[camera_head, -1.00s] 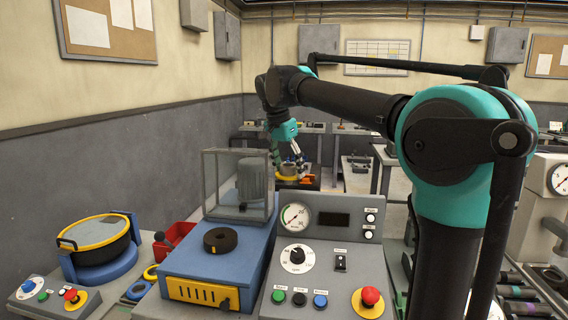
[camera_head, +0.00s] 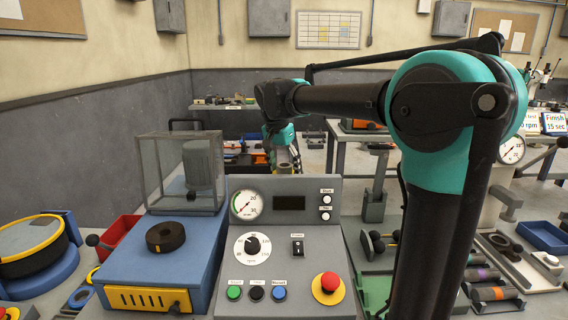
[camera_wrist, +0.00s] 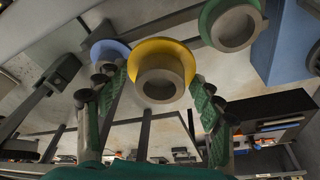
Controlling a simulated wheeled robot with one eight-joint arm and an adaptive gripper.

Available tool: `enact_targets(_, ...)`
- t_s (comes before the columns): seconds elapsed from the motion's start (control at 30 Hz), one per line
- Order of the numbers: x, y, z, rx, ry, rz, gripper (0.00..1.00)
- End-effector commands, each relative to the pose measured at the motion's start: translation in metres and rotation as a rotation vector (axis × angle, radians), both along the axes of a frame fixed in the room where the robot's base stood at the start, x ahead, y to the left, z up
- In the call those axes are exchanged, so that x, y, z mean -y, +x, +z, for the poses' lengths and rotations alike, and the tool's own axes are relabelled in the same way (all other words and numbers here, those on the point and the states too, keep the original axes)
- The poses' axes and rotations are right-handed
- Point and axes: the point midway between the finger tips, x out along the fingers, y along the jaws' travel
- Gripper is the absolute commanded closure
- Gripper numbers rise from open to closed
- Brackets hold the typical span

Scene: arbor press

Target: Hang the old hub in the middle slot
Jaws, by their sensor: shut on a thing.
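In the wrist view, my gripper (camera_wrist: 158,82) has its green-padded fingers on either side of a grey hub with a yellow flange (camera_wrist: 162,68) and is shut on it. The hub's round bore faces the camera. A blue-flanged part (camera_wrist: 110,49) is to its left and a green-flanged hub (camera_wrist: 233,26) is to its upper right. In the head view, my gripper (camera_head: 286,153) is small and low behind the control panel, and the hub there is hardly visible. I cannot make out the middle slot in either view.
In the head view, a control panel (camera_head: 265,265) with a red button stands in front. A blue machine (camera_head: 160,270) with a clear guard (camera_head: 180,172) and a black ring (camera_head: 165,237) is to its left. A green-based press or fixture (camera_head: 376,285) is at right. Benches stand behind.

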Motion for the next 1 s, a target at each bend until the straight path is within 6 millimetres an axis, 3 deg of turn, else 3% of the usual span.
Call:
enact_targets(0.43, 0.000, 0.000, -0.032, 0.000, 0.000, 0.000, 0.81)
enact_targets(1.0, 0.000, 0.000, -0.036, 0.000, 0.000, 0.000, 0.81)
